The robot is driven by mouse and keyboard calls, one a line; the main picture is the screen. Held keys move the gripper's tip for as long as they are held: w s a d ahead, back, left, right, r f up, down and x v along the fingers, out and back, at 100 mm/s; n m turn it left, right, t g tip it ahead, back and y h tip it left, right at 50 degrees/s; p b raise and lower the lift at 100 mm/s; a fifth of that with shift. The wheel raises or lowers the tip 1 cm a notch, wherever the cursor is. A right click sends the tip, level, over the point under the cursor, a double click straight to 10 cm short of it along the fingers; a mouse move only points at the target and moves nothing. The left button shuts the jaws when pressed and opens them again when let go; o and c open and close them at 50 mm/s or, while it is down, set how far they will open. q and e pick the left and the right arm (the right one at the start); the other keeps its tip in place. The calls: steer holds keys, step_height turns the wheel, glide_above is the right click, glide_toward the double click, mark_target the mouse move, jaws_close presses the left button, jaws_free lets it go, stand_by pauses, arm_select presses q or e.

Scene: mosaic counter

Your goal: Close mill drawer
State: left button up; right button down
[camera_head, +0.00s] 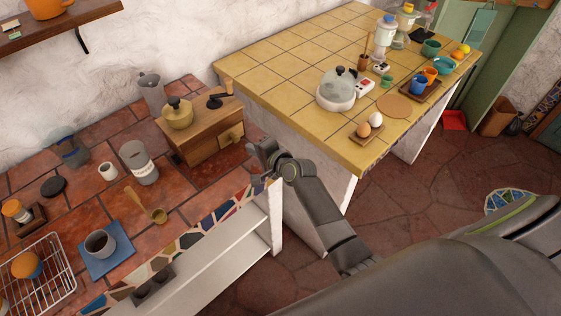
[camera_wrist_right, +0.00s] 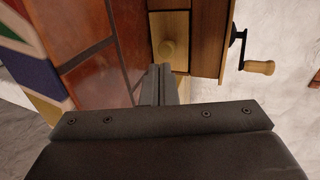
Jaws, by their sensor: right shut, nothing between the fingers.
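The wooden mill (camera_head: 198,143) stands on the tiled counter, with a brass-coloured bowl top and a dark crank. Its pale drawer (camera_head: 231,134) has a round knob and faces my right gripper (camera_head: 260,152). The drawer front seems to stand out a little from the box; how far is hard to tell. In the right wrist view, the drawer (camera_wrist_right: 172,30) and its knob (camera_wrist_right: 168,48) are just beyond the fingertips of my right gripper (camera_wrist_right: 162,72). That gripper is shut and empty; I cannot tell whether it touches the drawer. My left gripper is out of view.
The counter's mosaic front edge (camera_head: 195,235) runs below my right gripper. A yellow-tiled table (camera_head: 290,60) with a kettle (camera_head: 337,90) is at the right. Red tiles before the drawer are clear.

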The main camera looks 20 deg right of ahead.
steer(key=shift+v, duration=0.8)
steer(key=shift+s+d, duration=0.1)
steer(key=shift+s, duration=0.2)
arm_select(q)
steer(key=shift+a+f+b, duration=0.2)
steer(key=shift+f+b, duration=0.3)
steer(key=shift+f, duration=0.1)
arm_select(e)
steer(key=v, duration=0.6)
steer(key=shift+s+r, duration=0.25)
steer(key=shift+s, duration=0.05)
steer(key=shift+d, duration=0.1)
